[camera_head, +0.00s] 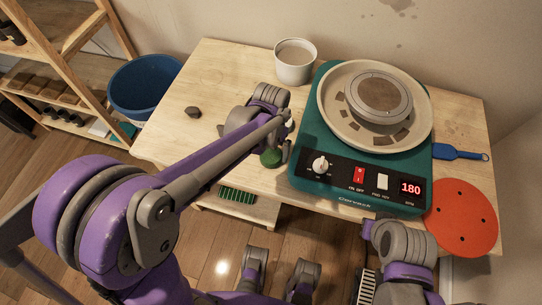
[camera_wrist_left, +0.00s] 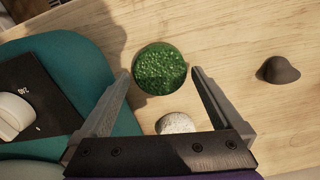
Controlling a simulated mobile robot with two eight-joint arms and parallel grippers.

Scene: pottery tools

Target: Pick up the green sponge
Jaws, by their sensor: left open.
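The green sponge (camera_head: 270,158) is a small round piece near the front edge of the wooden table, left of the teal pottery wheel. In the left wrist view the sponge (camera_wrist_left: 160,69) lies flat between and slightly beyond the fingertips of my left gripper (camera_wrist_left: 160,77). That gripper is open, with a gap on each side of the sponge. In the head view my left gripper (camera_head: 274,148) is over the sponge and partly hides it. My right arm shows at the lower right, but its fingertips are not visible.
The teal wheel (camera_head: 307,183) stands close beside the left gripper. A pale speckled round thing (camera_wrist_left: 175,123) shows between the fingers, nearer the palm. A dark lump (camera_head: 193,112) lies left on clear wood. A white cup (camera_head: 295,68) stands behind. An orange disc (camera_head: 462,220) lies right.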

